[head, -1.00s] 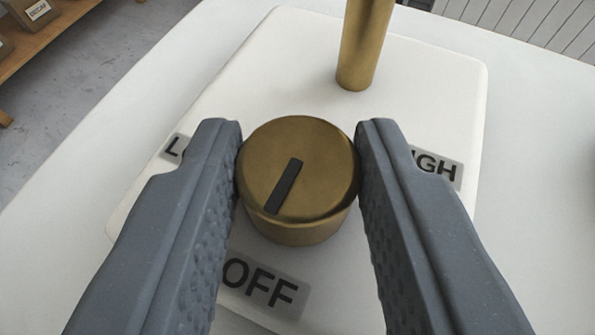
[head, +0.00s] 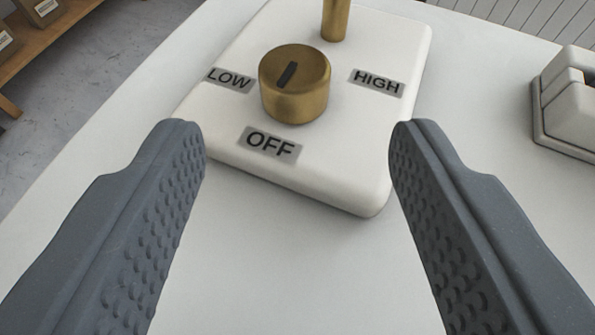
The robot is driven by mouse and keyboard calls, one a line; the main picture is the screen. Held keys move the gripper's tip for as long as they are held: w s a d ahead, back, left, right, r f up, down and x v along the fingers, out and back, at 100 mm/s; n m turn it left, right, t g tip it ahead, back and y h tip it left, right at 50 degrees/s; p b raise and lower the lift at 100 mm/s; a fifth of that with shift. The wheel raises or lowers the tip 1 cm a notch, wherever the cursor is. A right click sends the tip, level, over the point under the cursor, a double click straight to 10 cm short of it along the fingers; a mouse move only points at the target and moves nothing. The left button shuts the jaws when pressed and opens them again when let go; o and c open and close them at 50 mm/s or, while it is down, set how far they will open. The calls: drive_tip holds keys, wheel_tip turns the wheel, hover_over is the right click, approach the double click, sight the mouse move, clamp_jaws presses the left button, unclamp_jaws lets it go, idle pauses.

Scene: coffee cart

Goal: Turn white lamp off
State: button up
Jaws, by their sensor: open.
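The white lamp's base (head: 330,150) lies on the white top at upper middle. A brass knob (head: 295,100) stands on it, with a black mark (head: 286,75) running from about the knob's middle toward its front-left rim, roughly toward the OFF label (head: 270,144). The LOW label (head: 229,79) is left of the knob and the HIGH label (head: 377,82) is right of it. A brass stem (head: 335,20) rises behind, cut off by the frame. The lamp's head is out of view. My gripper (head: 298,130) is open and empty, its fingers wide apart and clear of the knob.
A white boxy object (head: 570,105) stands at the right edge on the white top (head: 290,270). The top is bare in front of the lamp. A wooden shelf (head: 45,45) with small boxes is at upper left, beyond the top's edge.

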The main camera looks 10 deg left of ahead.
drive_tip(key=v, duration=0.7)
drive_tip(key=shift+w, duration=0.1)
drive_tip(key=w+a+r+t+h, duration=0.1)
drive_tip(key=w+r+h, duration=0.25)
drive_tip(key=r, duration=1.55)
drive_tip(key=w+a+r+t+h, duration=0.1)
drive_tip(key=w+r+h, duration=0.25)
drive_tip(key=r, duration=1.45)
drive_tip(key=s+a+r+m, duration=0.1)
drive_tip(key=s+a+r, duration=0.2)
drive_tip(key=r, duration=0.5)
drive_tip(key=s+a+r+m, duration=0.1)
drive_tip(key=s+a+r, duration=0.25)
drive_tip(key=r, duration=0.45)
drive_tip(key=s+a+r+y, duration=0.4)
drive_tip(key=s+a+r, duration=0.6)
drive_tip(key=s+r, duration=0.3)
drive_tip(key=shift+v, duration=1.15)
